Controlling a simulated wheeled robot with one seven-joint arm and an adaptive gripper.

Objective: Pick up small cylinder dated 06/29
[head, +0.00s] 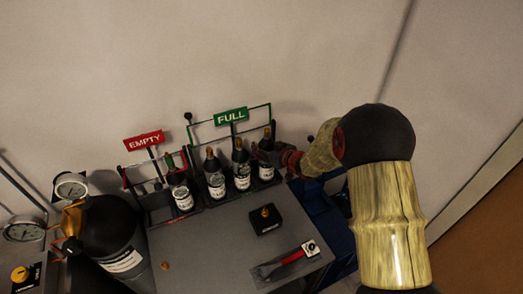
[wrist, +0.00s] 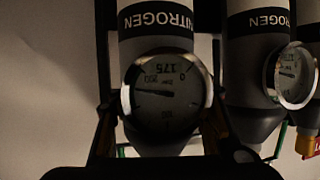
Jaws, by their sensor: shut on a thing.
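Small cylinders with white labels stand in a rack. Three stand under the green FULL sign: left (head: 214,184), middle (head: 241,178) and rightmost (head: 266,170). Another (head: 181,195) stands under the red EMPTY sign. My gripper (head: 264,153) is at the top of the rightmost one. In the wrist view, upside down, my gripper (wrist: 160,128) is shut around the valve end of a grey cylinder (wrist: 155,48) labelled NITROGEN, behind its round gauge (wrist: 165,90). A neighbouring NITROGEN cylinder (wrist: 262,60) with its own gauge is to the right. No date is legible.
The grey table (head: 200,250) carries a black box with a brass knob (head: 265,219) and a red-handled tool (head: 288,262). A big black tank (head: 112,235) with gauges stands at left. The FULL sign (head: 231,117) and its green frame rise close behind the cylinders.

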